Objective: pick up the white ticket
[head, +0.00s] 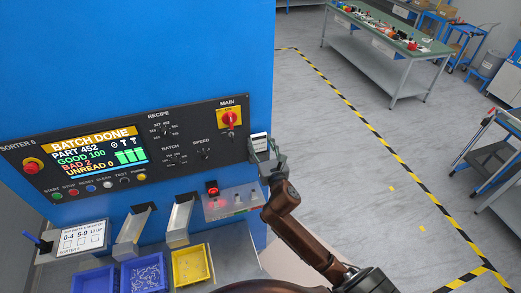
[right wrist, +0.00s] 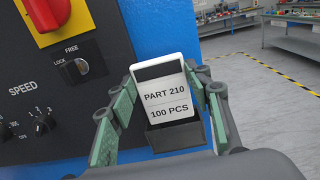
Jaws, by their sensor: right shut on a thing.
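The white ticket (right wrist: 163,98) has a dark band at its top and reads "PART 210" and "100 PCS". It stands upright, slightly tilted, with its lower end at a dark holder (right wrist: 178,139) beside the blue machine. How deep it sits in the holder is hard to tell. My right gripper (right wrist: 160,76) is shut on the ticket, its green-padded fingers at the two side edges. In the head view the ticket (head: 259,138) shows small between the fingers of my right gripper (head: 264,147), at the machine's right edge. My left gripper is out of view.
The control panel (head: 190,147) with a red main switch (head: 229,118) is just left of the gripper. Below are metal chutes, a yellow bin (head: 191,266) and a blue bin (head: 144,273). The floor to the right is open up to a green-topped bench (head: 375,33).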

